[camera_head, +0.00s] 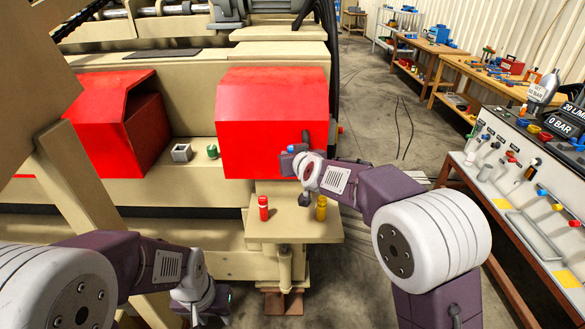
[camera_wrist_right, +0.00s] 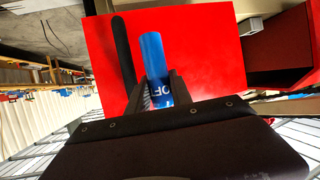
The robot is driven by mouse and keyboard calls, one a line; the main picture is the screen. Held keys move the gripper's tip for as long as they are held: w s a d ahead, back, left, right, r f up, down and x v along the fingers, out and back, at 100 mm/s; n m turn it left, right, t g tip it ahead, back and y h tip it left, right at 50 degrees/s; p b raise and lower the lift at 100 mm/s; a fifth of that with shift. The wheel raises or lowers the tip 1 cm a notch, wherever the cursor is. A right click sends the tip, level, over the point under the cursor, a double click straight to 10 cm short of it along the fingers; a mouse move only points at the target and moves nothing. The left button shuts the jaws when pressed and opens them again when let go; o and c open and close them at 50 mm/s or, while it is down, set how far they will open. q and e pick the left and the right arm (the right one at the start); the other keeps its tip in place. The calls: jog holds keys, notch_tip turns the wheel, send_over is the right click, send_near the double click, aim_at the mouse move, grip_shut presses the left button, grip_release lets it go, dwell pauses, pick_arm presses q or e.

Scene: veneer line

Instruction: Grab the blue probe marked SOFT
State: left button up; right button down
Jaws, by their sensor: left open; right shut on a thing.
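The blue probe (camera_wrist_right: 155,70) is a blue cylinder between the fingers of my right gripper (camera_wrist_right: 160,92) in the right wrist view. White letters, partly hidden, read roughly "OF". The gripper is shut on it. In the head view my right gripper (camera_head: 292,160) is in front of the right red housing (camera_head: 268,105), and a bit of blue (camera_head: 297,148) shows at its tip. My left gripper (camera_head: 215,302) is low at the bottom of the head view, with nothing seen in it. Its fingers are small and partly hidden.
A small beige shelf (camera_head: 290,233) below bears a red cylinder (camera_head: 263,208), a yellow cylinder (camera_head: 321,207) and a dark item (camera_head: 303,199). A grey square socket (camera_head: 181,153) and a green piece (camera_head: 212,151) sit on the machine ledge. A panel bench (camera_head: 500,200) stands at right.

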pick_arm(q)
notch_tip(320, 180, up, 8)
jog(key=p, duration=0.6)
pick_arm(e)
notch_tip(320, 180, up, 9)
jog(key=shift+r, duration=0.1)
